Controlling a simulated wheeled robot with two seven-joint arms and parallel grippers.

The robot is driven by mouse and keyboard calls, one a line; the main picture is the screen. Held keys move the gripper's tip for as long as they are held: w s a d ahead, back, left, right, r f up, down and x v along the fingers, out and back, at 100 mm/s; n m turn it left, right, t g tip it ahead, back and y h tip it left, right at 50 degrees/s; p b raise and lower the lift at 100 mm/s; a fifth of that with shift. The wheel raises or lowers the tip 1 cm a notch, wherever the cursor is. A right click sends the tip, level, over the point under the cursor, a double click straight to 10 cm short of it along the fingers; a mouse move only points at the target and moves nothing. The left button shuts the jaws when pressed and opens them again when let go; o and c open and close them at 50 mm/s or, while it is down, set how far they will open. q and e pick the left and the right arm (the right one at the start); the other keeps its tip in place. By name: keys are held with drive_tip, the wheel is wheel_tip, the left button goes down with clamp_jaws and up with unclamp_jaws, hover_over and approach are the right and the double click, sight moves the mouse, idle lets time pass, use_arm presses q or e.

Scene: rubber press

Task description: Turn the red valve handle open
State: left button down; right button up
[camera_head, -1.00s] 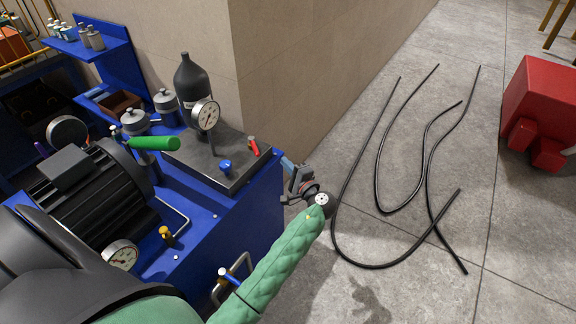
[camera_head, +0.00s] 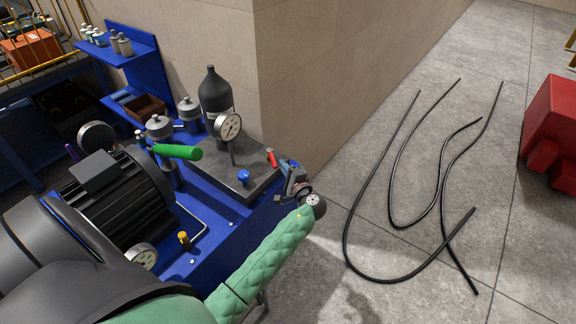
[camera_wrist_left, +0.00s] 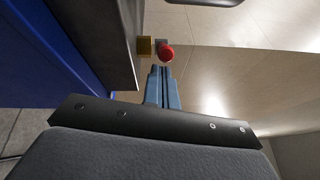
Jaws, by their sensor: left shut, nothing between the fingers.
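The red valve handle (camera_head: 271,158) stands at the right end of the grey metal plate on the blue press bench. In the left wrist view its round red end (camera_wrist_left: 166,53) shows just beyond my fingertips, beside a brass fitting (camera_wrist_left: 144,47). My left gripper (camera_head: 284,165) is just right of the handle in the head view. Its blue fingers (camera_wrist_left: 162,72) are shut together with nothing between them. A small gap seems to lie between fingertips and handle; I cannot tell whether they touch. My right gripper is not in view.
A blue knob (camera_head: 243,177), a pressure gauge (camera_head: 228,126) and a dark bottle (camera_head: 215,92) stand near the handle. A green-handled lever (camera_head: 178,152) is farther left. The wall corner is behind the bench. Black hoses (camera_head: 345,245) lie on the floor at right, near a red block (camera_head: 552,125).

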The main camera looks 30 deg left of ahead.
use_arm(q)
drive_tip(key=shift+s+a, duration=0.1)
drive_tip(key=shift+s, duration=0.05)
idle(0.4)
drive_tip(key=shift+s+a+m+t+h, duration=0.15)
drive_tip(key=shift+s+m+t+h, duration=0.25)
drive_tip(key=shift+t, duration=0.3)
